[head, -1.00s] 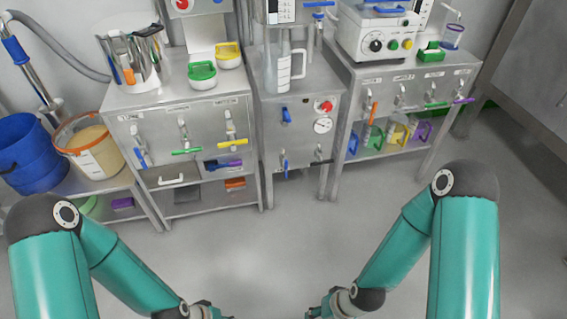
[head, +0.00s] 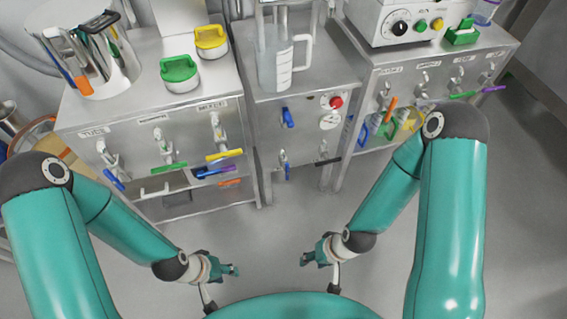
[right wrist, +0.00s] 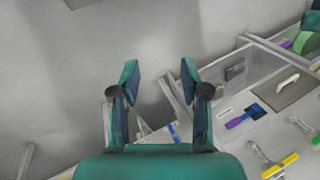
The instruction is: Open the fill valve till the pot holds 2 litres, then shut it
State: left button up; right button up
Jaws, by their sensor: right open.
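A clear graduated jug with a handle (head: 275,70) stands on the middle steel cabinet (head: 312,85); I cannot make out a liquid level. The cabinet front has a blue lever (head: 287,117), a red button (head: 336,102), a round gauge (head: 329,121), a lower blue-handled valve (head: 285,163) and a black-handled valve (head: 328,161). I cannot tell which is the fill valve. My left gripper (head: 232,270) is low in front of the cabinets, its jaws unclear. My right gripper (head: 308,259) is open and empty, apart from the cabinet; its fingers show in the right wrist view (right wrist: 160,75).
The left cabinet bears green (head: 179,70) and yellow (head: 210,40) lidded pots, a tool-filled steel container (head: 100,65) and levers below. The right bench has a white device (head: 400,22) and coloured-handled valves. Floor between my arms and the cabinets is clear.

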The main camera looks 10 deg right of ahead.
pick_arm(q)
jog(key=shift+w+d, duration=0.15)
jog(key=shift+w, duration=0.1)
pick_arm(e)
jog(key=shift+w+d, duration=0.1)
jog(key=shift+d, duration=0.05)
